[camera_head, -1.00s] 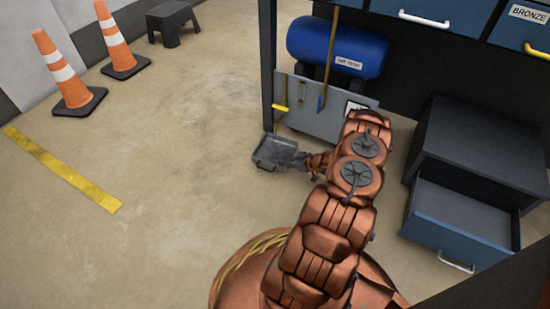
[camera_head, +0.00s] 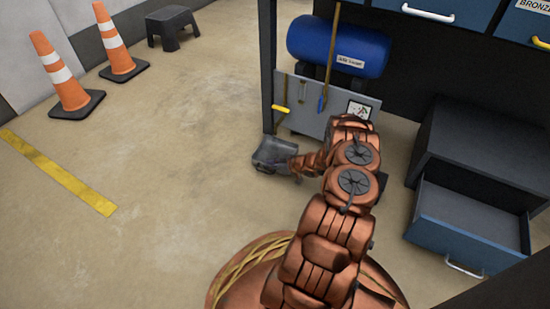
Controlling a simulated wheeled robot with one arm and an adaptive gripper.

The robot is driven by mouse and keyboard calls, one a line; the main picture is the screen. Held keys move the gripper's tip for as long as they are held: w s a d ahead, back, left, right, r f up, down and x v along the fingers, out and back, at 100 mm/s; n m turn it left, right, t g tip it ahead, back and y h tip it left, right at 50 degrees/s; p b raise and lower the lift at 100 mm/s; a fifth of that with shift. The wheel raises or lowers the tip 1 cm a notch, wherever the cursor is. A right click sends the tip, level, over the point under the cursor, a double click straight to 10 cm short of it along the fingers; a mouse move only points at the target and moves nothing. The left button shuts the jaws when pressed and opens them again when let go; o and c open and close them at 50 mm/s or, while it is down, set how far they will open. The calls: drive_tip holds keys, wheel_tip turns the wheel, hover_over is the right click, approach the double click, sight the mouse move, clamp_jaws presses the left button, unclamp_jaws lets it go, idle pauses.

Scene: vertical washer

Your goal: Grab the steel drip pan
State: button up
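My gripper (camera_head: 292,166) is at the end of my copper-coloured arm, at the pan's right side. It overlaps the pan's right edge in the picture. The fingers are small and dark here, so I cannot tell whether they touch the pan or are open or shut. The right end of the pan is partly hidden by my gripper.
A grey tool panel (camera_head: 308,112) and a blue tank (camera_head: 338,46) stand behind the pan. An open blue drawer (camera_head: 467,228) juts out at the right. Orange cones (camera_head: 62,75) and a dark stool (camera_head: 173,27) are at the far left. The floor left of the pan is clear.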

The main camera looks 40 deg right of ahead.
clamp_jaws()
idle(0.5)
